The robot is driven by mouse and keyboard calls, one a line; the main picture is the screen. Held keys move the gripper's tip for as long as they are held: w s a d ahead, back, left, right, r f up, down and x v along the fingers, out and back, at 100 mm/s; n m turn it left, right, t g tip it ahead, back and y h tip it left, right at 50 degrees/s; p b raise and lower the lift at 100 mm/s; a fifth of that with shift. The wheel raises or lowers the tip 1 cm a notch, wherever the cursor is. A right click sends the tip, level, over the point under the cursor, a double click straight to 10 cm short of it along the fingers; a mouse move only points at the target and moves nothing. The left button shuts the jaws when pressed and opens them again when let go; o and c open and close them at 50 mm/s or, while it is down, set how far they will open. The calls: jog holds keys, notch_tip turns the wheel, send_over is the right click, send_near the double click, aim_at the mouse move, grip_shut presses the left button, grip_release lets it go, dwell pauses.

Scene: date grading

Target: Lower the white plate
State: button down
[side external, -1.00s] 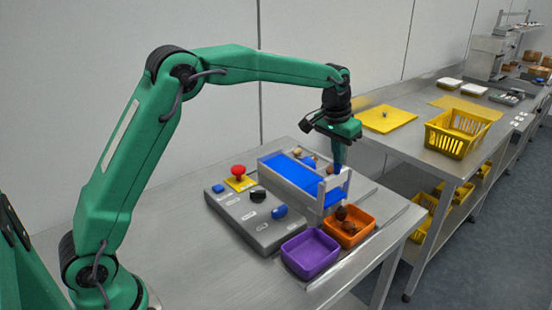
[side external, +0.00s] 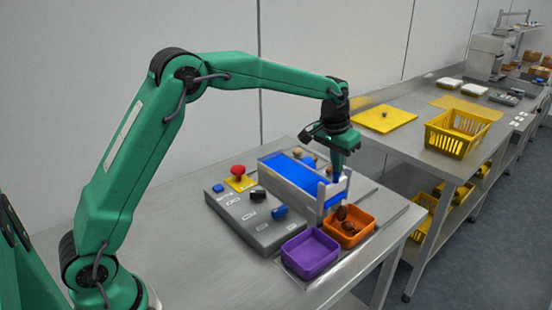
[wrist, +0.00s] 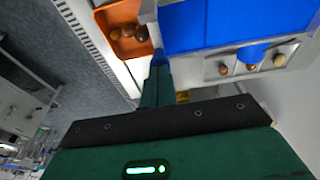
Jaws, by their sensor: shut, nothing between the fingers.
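The white plate (side external: 333,195) appears as a pale upright piece in the frame at the end of the blue belt (side external: 286,173). Its exact height is hard to tell. In the wrist view, the fingertips (wrist: 160,58) show beside the blue belt (wrist: 205,25) and near the orange tray (wrist: 124,42). My fingers hide part of the frame.
The orange tray holds brown dates. A purple tray (side external: 310,253) stands left of it. A grey control box (side external: 250,222) with a red button (side external: 238,171) and knobs sits left of the belt. A few dates (wrist: 279,61) lie along the belt's far side.

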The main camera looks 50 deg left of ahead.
jog(key=shift+f, duration=0.2)
jog(key=shift+r, duration=3.5)
jog(key=shift+s+r, duration=0.1)
